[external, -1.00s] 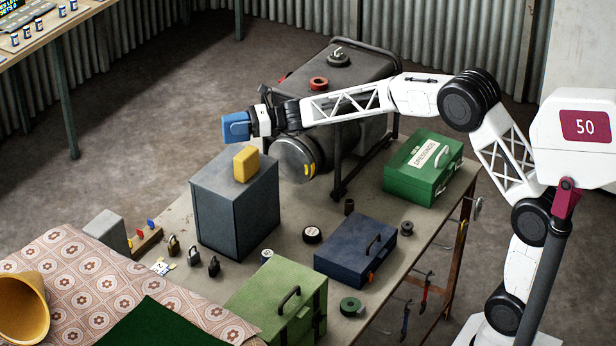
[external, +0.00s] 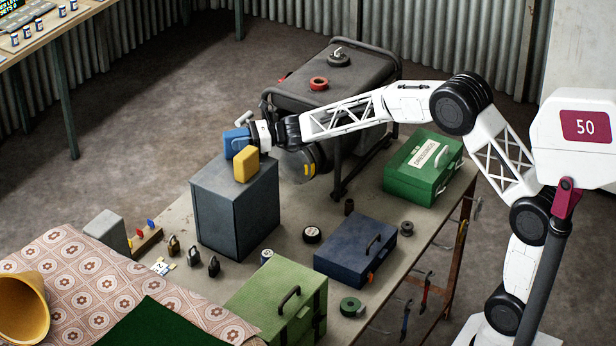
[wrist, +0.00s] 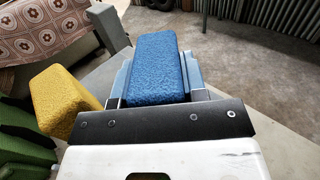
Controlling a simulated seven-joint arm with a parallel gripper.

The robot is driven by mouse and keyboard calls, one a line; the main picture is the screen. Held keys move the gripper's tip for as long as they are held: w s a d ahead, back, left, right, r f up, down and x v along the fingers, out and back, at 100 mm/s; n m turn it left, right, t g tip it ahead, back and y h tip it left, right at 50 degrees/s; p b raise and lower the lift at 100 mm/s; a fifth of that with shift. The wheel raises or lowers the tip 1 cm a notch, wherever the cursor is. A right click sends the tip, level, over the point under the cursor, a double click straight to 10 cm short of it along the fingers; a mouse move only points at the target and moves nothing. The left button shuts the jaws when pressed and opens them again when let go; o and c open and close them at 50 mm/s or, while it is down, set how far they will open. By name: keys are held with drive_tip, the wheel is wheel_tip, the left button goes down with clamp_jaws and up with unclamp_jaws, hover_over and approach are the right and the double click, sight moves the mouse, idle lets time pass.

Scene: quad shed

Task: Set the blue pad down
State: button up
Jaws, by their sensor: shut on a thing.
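The blue pad (external: 236,141) is a thick, rough-surfaced block, and it fills the middle of the wrist view (wrist: 158,66). My gripper (external: 247,139) is shut on it, with a finger along each side. The pad is at the top of the grey metal box (external: 222,206), behind the yellow pad (external: 246,164). I cannot tell whether the blue pad touches the box top. The yellow pad rests on the box and partly hides the blue pad's lower part. In the wrist view the yellow pad (wrist: 65,100) is just left of my gripper.
A dark generator (external: 335,85) stands behind the box, close to my arm. A green case (external: 424,167), a navy case (external: 355,250) and a light green case (external: 275,305) are on the bench. Several padlocks (external: 193,257) lie in front of the box.

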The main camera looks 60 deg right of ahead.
drive_tip(key=shift+f, duration=0.2)
drive_tip(key=o, duration=1)
drive_tip(key=shift+c, duration=0.2)
drive_tip(key=shift+r, duration=0.1)
drive_tip(key=shift+s+d, duration=0.5)
drive_tip(key=v, duration=0.3)
drive_tip(key=shift+s+d, duration=0.2)
wheel_tip(320, 180, up, 7)
